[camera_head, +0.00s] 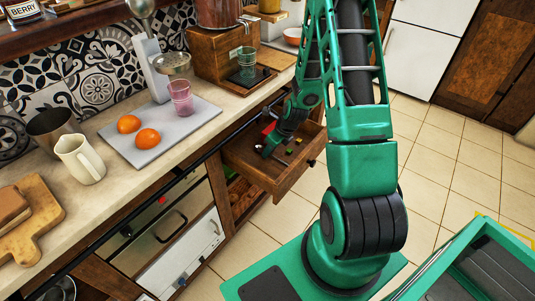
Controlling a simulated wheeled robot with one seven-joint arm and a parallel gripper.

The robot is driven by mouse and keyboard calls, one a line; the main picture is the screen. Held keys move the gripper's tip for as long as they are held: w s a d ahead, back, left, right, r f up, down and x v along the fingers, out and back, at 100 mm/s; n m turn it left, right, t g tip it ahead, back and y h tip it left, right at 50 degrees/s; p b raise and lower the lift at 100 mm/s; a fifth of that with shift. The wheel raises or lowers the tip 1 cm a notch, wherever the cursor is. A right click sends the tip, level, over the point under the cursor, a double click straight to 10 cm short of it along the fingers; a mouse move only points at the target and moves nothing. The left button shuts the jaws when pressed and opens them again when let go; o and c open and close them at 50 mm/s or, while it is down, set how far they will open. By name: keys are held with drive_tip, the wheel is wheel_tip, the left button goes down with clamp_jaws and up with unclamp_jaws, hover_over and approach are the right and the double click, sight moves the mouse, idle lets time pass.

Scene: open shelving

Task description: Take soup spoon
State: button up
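My arm reaches over the open wooden drawer (277,177), and my gripper (268,149) is low inside it, toward its left side. The gripper is small and partly hidden behind its own wrist, so its finger opening cannot be made out. Several small items lie in the drawer, among them a green one (289,151) and a pale one (258,147) beside the gripper. They are too small to name, and I cannot tell which, if any, is the soup spoon.
The counter above holds a grey board (160,150) with two oranges and pink glasses (181,98), a cream jug (79,159) and a wooden box (222,65). An oven (160,225) stands left of the drawer. Tiled floor (443,149) is open at the right.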

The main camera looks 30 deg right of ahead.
idle(0.3)
clamp_jaws()
